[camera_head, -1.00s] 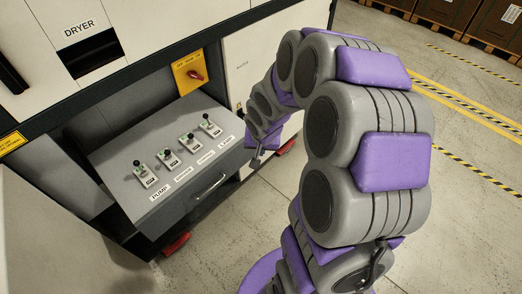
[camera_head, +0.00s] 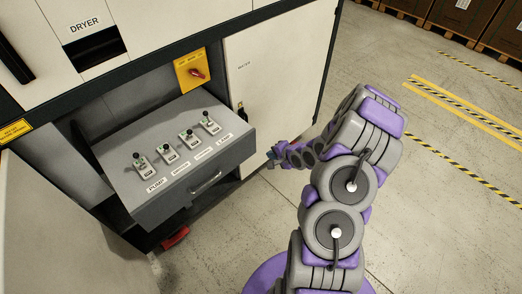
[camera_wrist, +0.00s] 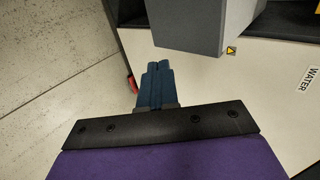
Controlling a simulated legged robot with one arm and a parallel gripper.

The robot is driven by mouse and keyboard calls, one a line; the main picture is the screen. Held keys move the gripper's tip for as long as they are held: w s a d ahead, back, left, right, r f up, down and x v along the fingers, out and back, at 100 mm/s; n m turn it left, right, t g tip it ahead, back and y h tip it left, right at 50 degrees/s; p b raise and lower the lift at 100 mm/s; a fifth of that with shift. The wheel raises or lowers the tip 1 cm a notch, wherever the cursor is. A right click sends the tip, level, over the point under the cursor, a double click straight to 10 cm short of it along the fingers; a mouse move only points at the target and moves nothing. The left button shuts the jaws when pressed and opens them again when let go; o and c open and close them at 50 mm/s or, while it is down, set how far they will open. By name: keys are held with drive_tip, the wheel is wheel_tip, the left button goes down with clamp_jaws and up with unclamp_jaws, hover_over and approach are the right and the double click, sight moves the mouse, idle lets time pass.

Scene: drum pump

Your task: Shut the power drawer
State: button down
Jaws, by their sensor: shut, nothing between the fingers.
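The power drawer (camera_head: 185,155) is a grey drawer with a row of labelled switches on top and a bar handle (camera_head: 206,184) on its front. It stands pulled out of the machine in the head view. In the wrist view a grey corner of the drawer (camera_wrist: 190,25) is at the top. My gripper (camera_head: 271,157) is just right of the drawer's front right corner, apart from it in the head view. In the wrist view its blue fingers (camera_wrist: 156,82) are together with nothing between them, pointing toward the cabinet beneath the drawer corner.
A white WATER door (camera_head: 275,75) is right of the drawer; its label (camera_wrist: 308,79) shows in the wrist view. A yellow plate with a red switch (camera_head: 192,71) is above the drawer. An open white panel (camera_head: 45,215) is at left.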

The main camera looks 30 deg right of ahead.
sight(250, 148)
drive_tip(key=x, duration=0.4)
drive_tip(key=r+b+x, duration=0.1)
drive_tip(key=x, duration=0.3)
drive_tip(key=w+b+x, duration=0.1)
drive_tip(key=x, duration=0.3)
drive_tip(key=shift+w+r, duration=0.1)
drive_tip(key=shift+r, duration=0.1)
drive_tip(key=shift+w+a, duration=0.35)
drive_tip(key=shift+w, duration=0.25)
drive_tip(key=shift+r, duration=0.1)
